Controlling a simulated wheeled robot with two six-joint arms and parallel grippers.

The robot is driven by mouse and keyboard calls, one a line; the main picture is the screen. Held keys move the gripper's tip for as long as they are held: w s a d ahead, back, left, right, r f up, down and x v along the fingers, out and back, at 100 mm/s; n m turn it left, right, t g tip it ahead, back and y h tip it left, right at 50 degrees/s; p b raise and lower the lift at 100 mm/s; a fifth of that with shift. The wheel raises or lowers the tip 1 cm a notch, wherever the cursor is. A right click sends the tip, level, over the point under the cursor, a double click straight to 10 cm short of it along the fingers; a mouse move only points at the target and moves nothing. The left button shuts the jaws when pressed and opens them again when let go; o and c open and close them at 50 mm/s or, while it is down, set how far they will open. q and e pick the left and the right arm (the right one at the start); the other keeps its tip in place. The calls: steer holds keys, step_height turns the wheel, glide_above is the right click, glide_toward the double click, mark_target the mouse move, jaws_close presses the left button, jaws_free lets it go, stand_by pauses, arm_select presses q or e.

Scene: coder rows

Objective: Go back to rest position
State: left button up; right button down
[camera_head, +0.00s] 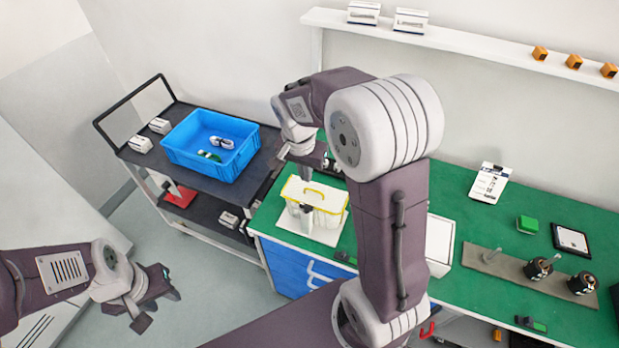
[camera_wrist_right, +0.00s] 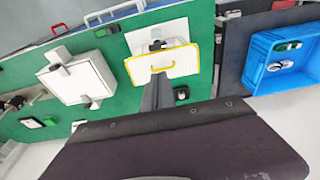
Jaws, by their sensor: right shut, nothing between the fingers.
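My left gripper (camera_head: 158,302) hangs at the lower left over the floor. Its fingers are spread and nothing is between them. My right arm reaches up and over the green workbench (camera_head: 395,190), with its gripper (camera_head: 305,172) near the bench's left end, above a white box with a yellow rim (camera_head: 328,203). In the right wrist view the gripper (camera_wrist_right: 157,93) is shut and empty, its tips pointing at the yellow-rimmed box (camera_wrist_right: 180,66). I cannot tell whether they touch it. My arm hides the middle of the bench.
A black cart (camera_head: 185,187) left of the bench carries a blue crate (camera_head: 168,150) with several small parts. A white box (camera_head: 440,240) stands on the bench. A strip with dark round coders (camera_head: 540,268) lies at the right. A wall shelf (camera_head: 460,42) runs above.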

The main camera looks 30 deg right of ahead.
steer(key=shift+s+a+r, duration=0.2)
steer(key=shift+a+r, duration=0.1)
steer(key=shift+r, duration=0.1)
steer(key=s+a+f+n+y+b, duration=0.1)
steer(key=s+a+f+n+b, duration=0.1)
steer(key=s+f+n, duration=0.2)
steer(key=s+a+f+n+b, duration=0.2)
steer(key=s+f+n, duration=0.3)
steer(key=s+f, duration=0.3)
steer(key=shift+s+a+f+n+y+b, duration=0.3)
steer(key=shift+a+f+y+b, duration=0.1)
steer(key=shift+b, duration=0.4)
steer(key=shift+s, duration=0.1)
